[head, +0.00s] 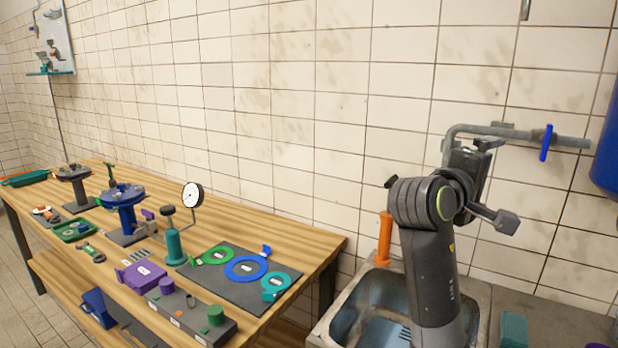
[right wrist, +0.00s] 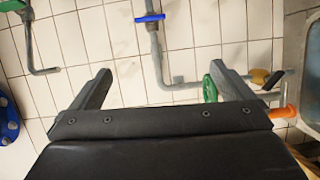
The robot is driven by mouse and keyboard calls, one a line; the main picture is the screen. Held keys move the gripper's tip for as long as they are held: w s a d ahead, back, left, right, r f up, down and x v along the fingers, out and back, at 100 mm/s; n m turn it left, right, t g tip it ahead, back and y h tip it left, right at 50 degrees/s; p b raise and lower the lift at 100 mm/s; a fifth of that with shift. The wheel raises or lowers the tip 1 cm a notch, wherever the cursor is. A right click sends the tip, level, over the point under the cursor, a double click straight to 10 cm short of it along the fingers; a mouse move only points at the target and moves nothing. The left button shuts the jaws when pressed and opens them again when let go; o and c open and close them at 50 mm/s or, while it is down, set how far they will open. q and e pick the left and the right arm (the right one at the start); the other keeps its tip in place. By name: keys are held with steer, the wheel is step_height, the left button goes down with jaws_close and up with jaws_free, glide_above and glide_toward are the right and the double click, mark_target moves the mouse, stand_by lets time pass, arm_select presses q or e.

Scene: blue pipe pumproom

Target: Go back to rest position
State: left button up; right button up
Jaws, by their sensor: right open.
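My right arm rises in front of the sink in the head view, bent at a dark grey joint. My right gripper (head: 474,148) is up near the wall, just under a grey pipe (head: 560,141) with a blue handle (head: 546,142); I cannot tell if they touch. In the right wrist view the two fingers of this gripper (right wrist: 160,72) stand wide apart with nothing held between them. Wall tiles and a grey pipe with a blue handle (right wrist: 150,18) show beyond them. My left gripper is in neither view.
A wooden workbench (head: 325,243) with gauge, valves and coloured parts stands left. A metal sink (head: 330,326) with an orange upright piece (head: 384,240) is by my right arm. A blue rounded vessel (head: 606,150) is at right. A green handle (right wrist: 210,90) shows near one finger.

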steer(key=s+d+f+m+g+y, duration=0.1)
steer(key=s+d+f+y, duration=0.15)
steer(key=f, duration=1.05)
steer(key=s+d+f+y, duration=0.2)
steer(key=d+f+y, duration=0.1)
steer(key=f, duration=1.1)
steer(key=s+f+m+g+y, duration=0.3)
steer(key=s+f+y, duration=0.1)
steer(key=s+f, duration=1.05)
steer(key=s+a+f+m+g+y, duration=0.1)
steer(key=s+a+f+m, duration=0.15)
steer(key=s, duration=0.55)
steer(key=s+a+f+m+g+y, duration=0.15)
steer(key=s+f, duration=0.25)
steer(key=s, duration=0.4)
step_height(320, 180, down, 26)
steer(key=s+d+g, duration=0.1)
steer(key=d+g, duration=0.1)
steer(key=s+a+f+y, duration=0.1)
steer(key=s+f, duration=1.4)
steer(key=shift+a+n+g, duration=0.2)
steer(key=shift+n+g, duration=0.1)
steer(key=shift+g, duration=0.15)
